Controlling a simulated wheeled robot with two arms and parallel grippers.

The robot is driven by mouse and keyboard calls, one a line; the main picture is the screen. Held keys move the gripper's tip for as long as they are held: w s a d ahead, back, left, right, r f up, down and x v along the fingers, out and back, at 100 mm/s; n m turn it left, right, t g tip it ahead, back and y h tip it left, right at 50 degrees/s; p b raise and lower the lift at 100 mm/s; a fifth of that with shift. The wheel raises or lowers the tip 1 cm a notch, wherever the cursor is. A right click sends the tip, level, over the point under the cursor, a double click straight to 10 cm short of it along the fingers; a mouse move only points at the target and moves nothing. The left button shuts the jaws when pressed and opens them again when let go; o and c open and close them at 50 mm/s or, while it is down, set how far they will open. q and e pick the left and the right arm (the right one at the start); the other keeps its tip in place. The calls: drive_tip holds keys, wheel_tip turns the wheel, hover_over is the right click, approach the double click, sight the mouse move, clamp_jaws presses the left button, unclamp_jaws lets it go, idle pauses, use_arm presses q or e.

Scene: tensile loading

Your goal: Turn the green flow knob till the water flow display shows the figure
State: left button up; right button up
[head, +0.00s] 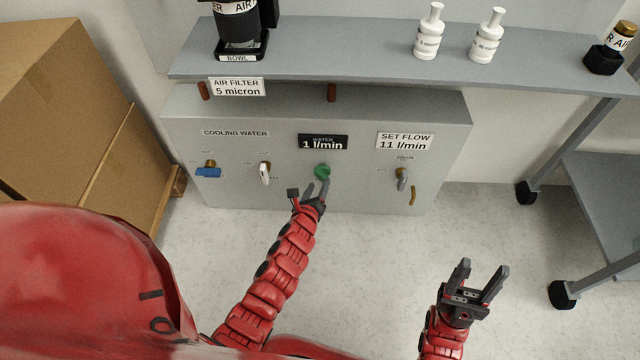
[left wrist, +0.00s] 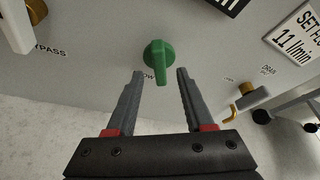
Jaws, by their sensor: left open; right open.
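The green flow knob (head: 322,171) sits on the front of the grey cooling water panel (head: 230,165). In the left wrist view the knob (left wrist: 158,58) has its lever pointing down. My left gripper (head: 318,190) is open just below the knob. In the left wrist view its fingers (left wrist: 160,75) stand either side of the lever's line, with the knob just beyond the tips, apart from them. The water display (head: 322,142) reads 1 l/min. The set flow label (head: 405,141) reads 11 l/min. My right gripper (head: 480,278) is open and empty over the floor.
A blue-handled valve (head: 208,170), a white-handled bypass valve (head: 265,172) and a drain valve (head: 402,178) are on the same panel. A shelf (head: 370,66) with white bottles runs above. Cardboard boxes (head: 60,90) stand at left, a wheeled cart (head: 605,190) at right.

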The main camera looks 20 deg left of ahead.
sight(321, 179)
use_arm(q)
drive_tip(key=shift+b+x, duration=0.3)
drive_tip(key=shift+x, duration=1.2)
clamp_jaws()
